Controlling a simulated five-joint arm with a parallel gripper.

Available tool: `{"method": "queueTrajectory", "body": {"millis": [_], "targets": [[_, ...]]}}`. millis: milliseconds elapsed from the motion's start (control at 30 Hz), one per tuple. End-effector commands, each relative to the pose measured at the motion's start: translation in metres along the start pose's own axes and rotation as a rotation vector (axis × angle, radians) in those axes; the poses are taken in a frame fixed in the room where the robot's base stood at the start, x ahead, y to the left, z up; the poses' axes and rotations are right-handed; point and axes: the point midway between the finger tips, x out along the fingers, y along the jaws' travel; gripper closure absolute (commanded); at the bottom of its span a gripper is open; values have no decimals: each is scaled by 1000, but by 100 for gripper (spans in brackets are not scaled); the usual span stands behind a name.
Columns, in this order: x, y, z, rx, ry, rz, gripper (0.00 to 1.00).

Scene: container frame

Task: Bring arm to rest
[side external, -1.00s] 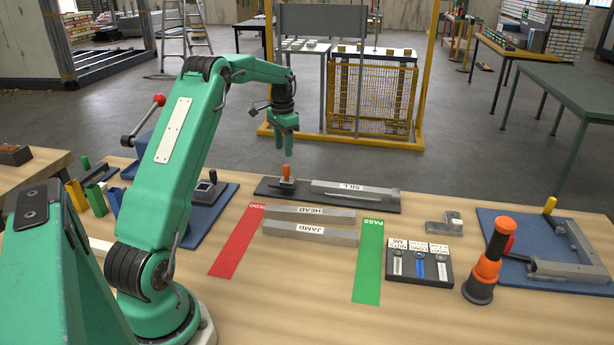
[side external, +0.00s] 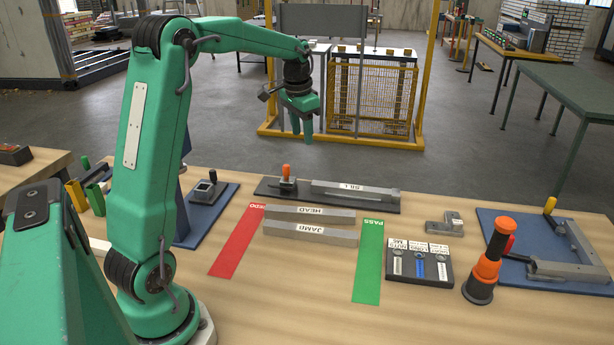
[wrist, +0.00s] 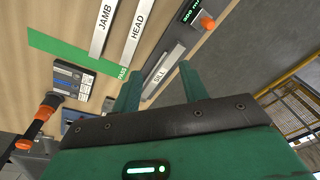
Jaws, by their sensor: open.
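My green arm is raised over the bench. My gripper (side external: 302,134) hangs in the air above and behind the far edge of the bench, pointing down, with its fingers apart and nothing between them. In the wrist view my gripper (wrist: 158,88) has its two fingers spread. The sill bar (side external: 352,189) lies on a dark fixture (side external: 268,190) with an orange-topped clamp. The head bar (side external: 310,216) and jamb bar (side external: 310,235) lie side by side on the bench. The sill bar also shows between the fingers in the wrist view (wrist: 163,70), well below them.
A red strip (side external: 237,240) and a green PASS strip (side external: 369,262) flank the bars. A black tray (side external: 420,268), an orange-and-black upright tool (side external: 487,262) and a blue board (side external: 515,235) with a frame corner stand at right. Air around the gripper is clear.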

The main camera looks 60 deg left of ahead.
Motion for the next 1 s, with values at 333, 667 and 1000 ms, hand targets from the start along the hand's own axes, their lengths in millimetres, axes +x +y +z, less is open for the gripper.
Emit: {"method": "queueTrajectory", "body": {"millis": [333,667,1000], "targets": [[-48,76,35,2,91,-17,57],[-73,137,84,0,179,-13,57],[-78,186,143,-5,269,11,57]]}}
